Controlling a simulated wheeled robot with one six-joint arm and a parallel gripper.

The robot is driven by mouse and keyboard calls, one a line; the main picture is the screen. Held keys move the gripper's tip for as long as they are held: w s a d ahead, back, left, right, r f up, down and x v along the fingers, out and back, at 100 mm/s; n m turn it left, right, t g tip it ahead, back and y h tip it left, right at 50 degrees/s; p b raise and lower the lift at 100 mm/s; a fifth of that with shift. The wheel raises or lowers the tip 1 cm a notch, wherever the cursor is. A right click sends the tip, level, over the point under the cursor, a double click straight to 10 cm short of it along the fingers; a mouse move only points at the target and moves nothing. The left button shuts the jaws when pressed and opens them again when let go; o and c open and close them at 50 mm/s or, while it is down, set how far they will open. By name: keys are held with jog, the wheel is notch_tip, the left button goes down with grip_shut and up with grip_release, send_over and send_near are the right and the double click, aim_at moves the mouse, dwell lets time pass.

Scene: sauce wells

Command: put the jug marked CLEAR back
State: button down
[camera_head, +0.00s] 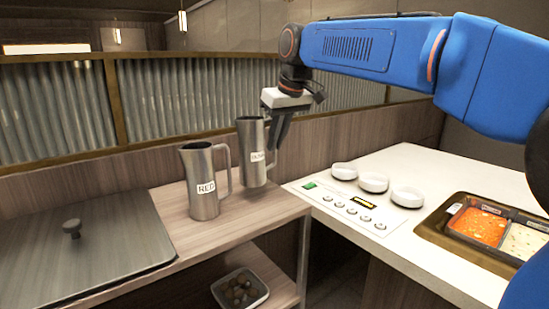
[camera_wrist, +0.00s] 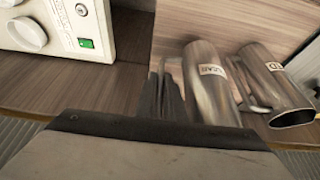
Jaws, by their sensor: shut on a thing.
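The jug marked CLEAR (camera_head: 251,160) is a grey metal jug with a white label, upright at the back right of the wooden counter. My gripper (camera_head: 276,135) is shut on its handle, on the jug's right side. I cannot tell whether the jug's base touches the counter or hangs just above it. In the wrist view the CLEAR jug (camera_wrist: 207,85) is beside my gripper's dark fingers (camera_wrist: 165,95), which partly hide its handle. The jug marked RED (camera_head: 203,185) stands on the counter to the left and nearer.
A dark lidded top (camera_head: 80,245) covers the counter's left. The white counter (camera_head: 410,165) at right carries a control panel (camera_head: 345,210), three white bowls (camera_head: 373,182) and sauce wells (camera_head: 480,225). A bowl of round things (camera_head: 240,288) sits on the lower shelf. A corrugated partition stands behind.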

jog(key=shift+f, duration=2.2)
jog(key=c, duration=1.8)
grip_release()
jog(key=shift+c, duration=0.2)
jog(key=v, duration=1.2)
